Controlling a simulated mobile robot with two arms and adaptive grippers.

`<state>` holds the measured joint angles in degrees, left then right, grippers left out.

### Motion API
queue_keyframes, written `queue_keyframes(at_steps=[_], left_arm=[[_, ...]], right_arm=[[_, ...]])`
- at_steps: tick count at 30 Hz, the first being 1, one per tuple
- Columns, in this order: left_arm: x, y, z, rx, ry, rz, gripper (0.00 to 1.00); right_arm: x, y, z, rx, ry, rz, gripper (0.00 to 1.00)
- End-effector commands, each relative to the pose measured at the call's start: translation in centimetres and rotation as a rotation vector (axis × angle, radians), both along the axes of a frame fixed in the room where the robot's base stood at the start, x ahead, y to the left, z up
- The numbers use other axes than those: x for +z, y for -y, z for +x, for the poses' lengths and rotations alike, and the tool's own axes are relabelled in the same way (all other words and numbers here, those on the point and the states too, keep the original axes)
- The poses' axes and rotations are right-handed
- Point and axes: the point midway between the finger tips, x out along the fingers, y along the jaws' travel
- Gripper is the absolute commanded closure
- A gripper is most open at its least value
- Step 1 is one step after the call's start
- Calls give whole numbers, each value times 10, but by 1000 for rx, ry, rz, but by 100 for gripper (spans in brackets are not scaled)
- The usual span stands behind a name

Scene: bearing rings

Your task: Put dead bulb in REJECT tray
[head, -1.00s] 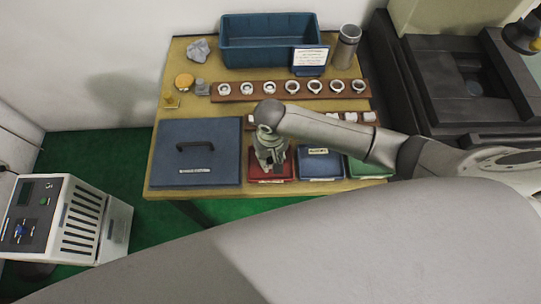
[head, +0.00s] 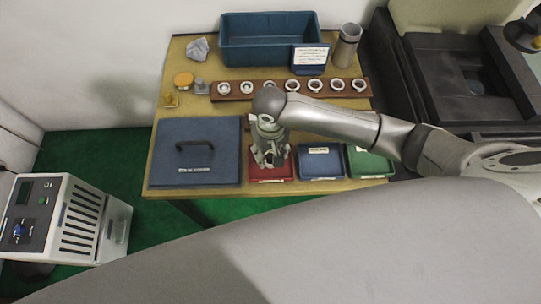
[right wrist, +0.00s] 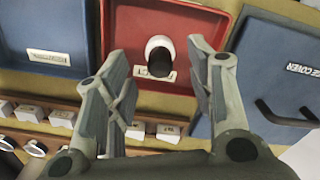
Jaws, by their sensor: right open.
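A small white rounded piece with a dark end (right wrist: 160,56), possibly the bulb, shows against the red tray (right wrist: 200,18) in the right wrist view. It lies by the tray's white label, which is too blurred to read. My right gripper (right wrist: 165,92) is open, with its fingers spread on both sides of the piece in the picture and a gap to each. In the head view the right gripper (head: 270,163) hangs over the red tray (head: 277,177) and hides much of it. My left gripper is not in view.
A blue tray (head: 320,163) and a green tray (head: 368,164) stand right of the red one. A blue lid with a handle (head: 197,175) lies to the left. Behind are a brown ring rack (head: 270,89), a large blue bin (head: 231,58) and a metal cup (head: 346,47).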

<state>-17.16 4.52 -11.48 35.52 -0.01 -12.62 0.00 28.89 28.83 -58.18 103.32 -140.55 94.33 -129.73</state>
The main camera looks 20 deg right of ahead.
Motion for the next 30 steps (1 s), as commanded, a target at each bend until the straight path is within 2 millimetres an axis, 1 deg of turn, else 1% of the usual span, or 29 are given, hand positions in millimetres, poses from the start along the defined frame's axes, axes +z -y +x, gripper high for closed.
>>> queue_keyframes(at_steps=[1,6,9,12,15,18,30], left_arm=[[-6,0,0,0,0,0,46],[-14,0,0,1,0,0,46],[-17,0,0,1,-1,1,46],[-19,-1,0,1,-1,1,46],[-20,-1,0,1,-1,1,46],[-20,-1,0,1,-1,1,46],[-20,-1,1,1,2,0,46]], right_arm=[[10,0,3,2,9,1,51],[47,0,2,2,8,0,51],[64,0,1,2,7,0,51],[76,0,1,0,4,-1,51],[83,0,1,-1,3,-1,51],[86,0,0,-1,1,-1,51],[86,-2,-1,-3,-2,10,51]])
